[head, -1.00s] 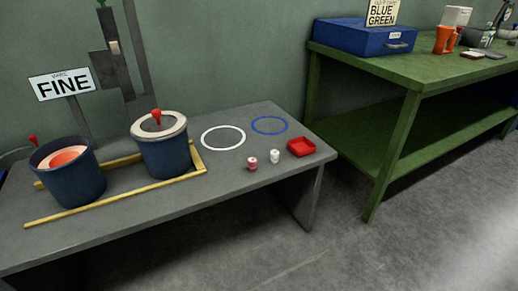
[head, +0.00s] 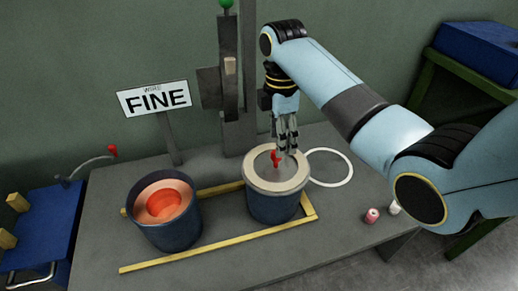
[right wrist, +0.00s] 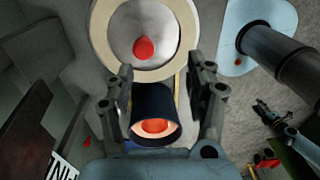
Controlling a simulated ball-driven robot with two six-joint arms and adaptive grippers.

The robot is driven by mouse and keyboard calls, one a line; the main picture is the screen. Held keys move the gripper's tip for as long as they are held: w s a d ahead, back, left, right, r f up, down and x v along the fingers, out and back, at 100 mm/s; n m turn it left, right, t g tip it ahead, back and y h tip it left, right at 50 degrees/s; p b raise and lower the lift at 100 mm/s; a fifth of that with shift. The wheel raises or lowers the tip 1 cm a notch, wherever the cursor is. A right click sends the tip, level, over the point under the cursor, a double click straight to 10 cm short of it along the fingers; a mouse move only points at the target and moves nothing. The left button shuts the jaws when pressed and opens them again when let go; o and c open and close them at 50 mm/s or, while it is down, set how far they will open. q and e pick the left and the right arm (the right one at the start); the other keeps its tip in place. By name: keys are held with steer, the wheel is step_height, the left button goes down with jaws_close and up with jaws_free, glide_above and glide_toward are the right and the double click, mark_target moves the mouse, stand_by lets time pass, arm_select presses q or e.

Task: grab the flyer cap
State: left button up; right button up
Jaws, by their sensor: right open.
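The flyer cap (head: 260,181) is a cream ring with a grey middle and an upright red knob (head: 275,158). It sits on top of the right-hand dark blue drum (head: 272,207). In the right wrist view the cap (right wrist: 102,30) is at the top, with its red knob beyond the fingers. My right gripper (head: 287,148) is open and empty, pointing down close above the cap, by the knob. Its spread fingers also show in the right wrist view (right wrist: 160,76). I cannot tell whether a finger touches the knob. My left gripper is not in the head view.
An open blue drum (head: 165,232) with an orange inside stands to the left on the grey bench (head: 100,225). Yellow rails (head: 215,243) edge the drums. A dark post (head: 236,90) and the FINE sign (head: 154,98) stand behind. A white ring (head: 345,180) and small spools (head: 371,215) lie right.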

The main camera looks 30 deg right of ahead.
step_height(320, 180, up, 3)
steer(key=w, duration=0.2)
glide_above(274, 152)
steer(key=shift+t, duration=0.4)
step_height(274, 152, down, 5)
steer(key=shift+r, duration=0.2)
steer(key=shift+s+d+f, duration=0.1)
steer(key=shift+f, duration=0.5)
steer(key=f, duration=0.2)
steer(key=f+b, duration=0.1)
steer(key=f, duration=0.1)
steer(key=shift+s+d+f, duration=0.1)
steer(key=shift+s+f, duration=0.1)
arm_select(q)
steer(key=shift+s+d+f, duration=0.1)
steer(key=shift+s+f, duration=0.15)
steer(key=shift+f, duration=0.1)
arm_select(e)
steer(key=shift+c, duration=0.4)
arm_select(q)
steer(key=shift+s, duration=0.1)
arm_select(e)
jaws_close()
